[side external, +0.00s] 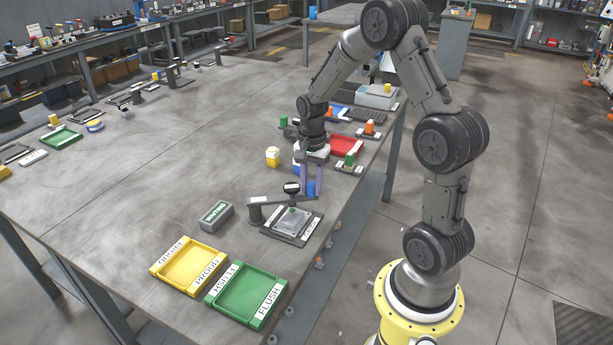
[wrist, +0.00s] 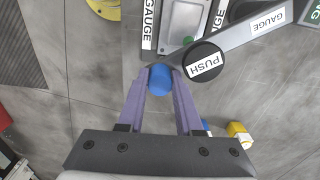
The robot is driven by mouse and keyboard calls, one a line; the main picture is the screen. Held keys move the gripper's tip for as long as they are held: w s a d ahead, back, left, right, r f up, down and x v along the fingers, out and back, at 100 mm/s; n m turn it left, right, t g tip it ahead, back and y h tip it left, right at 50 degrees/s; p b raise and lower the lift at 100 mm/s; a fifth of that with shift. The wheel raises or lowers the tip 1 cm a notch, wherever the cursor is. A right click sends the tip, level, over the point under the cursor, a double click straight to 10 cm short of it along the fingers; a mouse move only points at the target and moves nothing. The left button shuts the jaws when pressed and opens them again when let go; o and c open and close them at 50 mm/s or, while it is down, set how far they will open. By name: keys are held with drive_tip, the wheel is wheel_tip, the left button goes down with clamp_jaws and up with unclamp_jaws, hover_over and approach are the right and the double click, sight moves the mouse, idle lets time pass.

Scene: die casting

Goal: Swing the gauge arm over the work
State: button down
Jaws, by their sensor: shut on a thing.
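The gauge arm (side external: 278,199) is a grey bar on a round post, with a black disc marked PUSH (wrist: 204,62) and a blue knob (wrist: 160,79) at its free end. My gripper (side external: 312,190) is shut on the blue knob; it also shows in the wrist view (wrist: 160,74), one purple finger on each side. The work is a light grey block (side external: 292,222) with a green spot, lying on the dark gauge base (side external: 270,236). In the wrist view the work (wrist: 182,22) lies beside the bar, and the disc appears off its lower right corner.
A yellow tray marked PROUD (side external: 188,266) and a green tray marked FLUSH (side external: 246,296) lie nearer the camera. A grey WAITING block (side external: 216,215) stands left of the gauge. A red tray (side external: 346,145) and a yellow piece (side external: 272,157) are behind. The table's left middle is clear.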

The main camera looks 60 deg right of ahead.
drive_tip(key=shift+s+a+r+m, duration=0.1)
drive_tip(key=shift+s+a+m, duration=0.25)
drive_tip(key=shift+a+m, duration=0.35)
drive_tip(key=shift+s+a+f+m, duration=0.1)
drive_tip(key=shift+s+a+m, duration=0.2)
drive_tip(key=shift+a+m, duration=0.35)
drive_tip(key=shift+s+a+r+m, duration=0.1)
drive_tip(key=shift+s+a+m, duration=0.25)
drive_tip(key=shift+a+m, duration=0.3)
drive_tip(key=shift+a, duration=0.2)
drive_tip(key=c, duration=0.8)
unclamp_jaws()
drive_tip(key=shift+c, duration=0.2)
wheel_tip(320, 180, up, 14)
